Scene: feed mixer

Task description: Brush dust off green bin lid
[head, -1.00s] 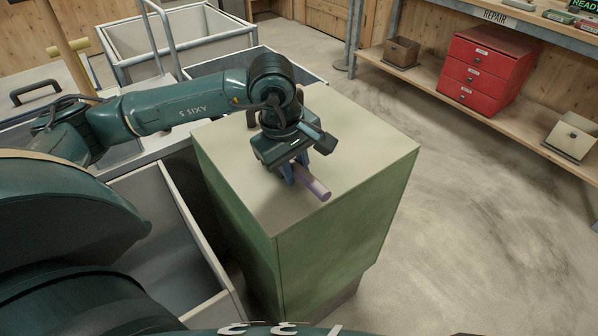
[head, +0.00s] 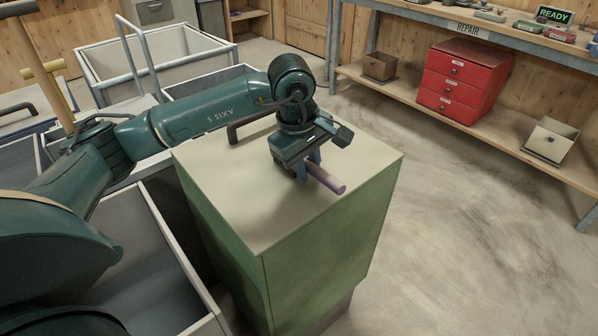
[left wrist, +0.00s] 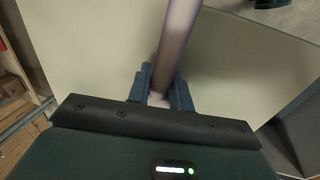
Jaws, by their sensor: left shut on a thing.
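The green bin (head: 320,255) stands in the middle of the head view, and its flat lid (head: 225,195) looks pale beige and dusty. A dark handle (head: 250,124) sits at the lid's far edge. My left gripper (head: 308,172) is over the right half of the lid, shut on a purple rod-like handle (head: 328,180) that points toward the lid's right edge. In the left wrist view the rod (left wrist: 177,40) runs up from between the fingers (left wrist: 160,92), above the pale lid (left wrist: 100,50). No bristles show, and I cannot tell whether the tool touches the lid. My right gripper is out of view.
Open grey-walled bins stand at the left and behind. A wooden bench shelf with a red drawer unit (head: 463,80) runs along the right. Bare concrete floor (head: 470,240) lies between the green bin and the bench.

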